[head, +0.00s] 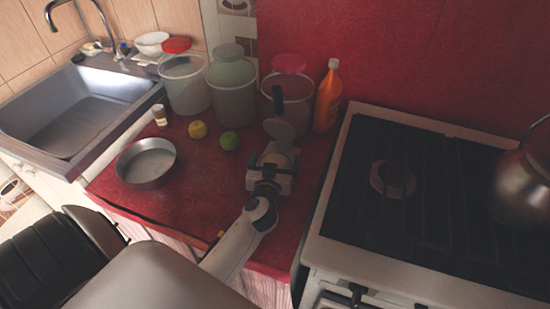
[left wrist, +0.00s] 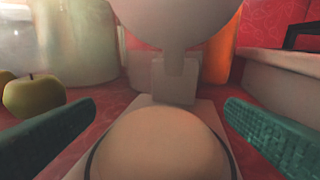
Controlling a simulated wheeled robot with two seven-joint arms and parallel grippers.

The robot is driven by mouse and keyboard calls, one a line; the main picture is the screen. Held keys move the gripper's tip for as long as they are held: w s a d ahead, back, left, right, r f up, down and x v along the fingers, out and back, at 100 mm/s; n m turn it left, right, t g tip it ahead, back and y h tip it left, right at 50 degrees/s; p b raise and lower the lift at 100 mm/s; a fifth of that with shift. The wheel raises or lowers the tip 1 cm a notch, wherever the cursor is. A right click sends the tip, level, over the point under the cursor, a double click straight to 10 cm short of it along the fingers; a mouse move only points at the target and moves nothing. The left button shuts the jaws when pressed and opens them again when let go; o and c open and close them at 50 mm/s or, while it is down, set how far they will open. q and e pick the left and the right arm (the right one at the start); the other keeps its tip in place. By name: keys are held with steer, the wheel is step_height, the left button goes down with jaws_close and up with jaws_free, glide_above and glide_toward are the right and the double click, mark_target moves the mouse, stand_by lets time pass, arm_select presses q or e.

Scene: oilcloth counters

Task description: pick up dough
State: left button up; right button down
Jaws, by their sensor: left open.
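The dough (left wrist: 160,145) is a pale tan round lump in the left wrist view, low in the middle. It sits on the light base of a press (left wrist: 174,80), whose round lid stands raised behind it. In the head view the press lid (head: 279,129) shows past the end of my left arm. My left gripper (head: 271,172) is over the press base. In the left wrist view its green fingers (left wrist: 158,128) are spread wide, one on each side of the dough, with nothing between them held. My right gripper is not in view.
A round metal pan (head: 147,163), a yellow fruit (head: 197,130) and a green apple (head: 229,141) lie left of the press. Several tubs and an orange bottle (head: 328,97) stand behind. A stove (head: 330,210) is at right, a sink (head: 75,115) at left.

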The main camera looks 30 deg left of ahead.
arm_select(q)
steer(key=shift+w+a, duration=0.15)
steer(key=shift+w, duration=0.25)
steer(key=shift+c, duration=0.3)
steer(key=c, duration=0.9)
steer(key=shift+c, duration=0.8)
steer(key=shift+r, duration=0.1)
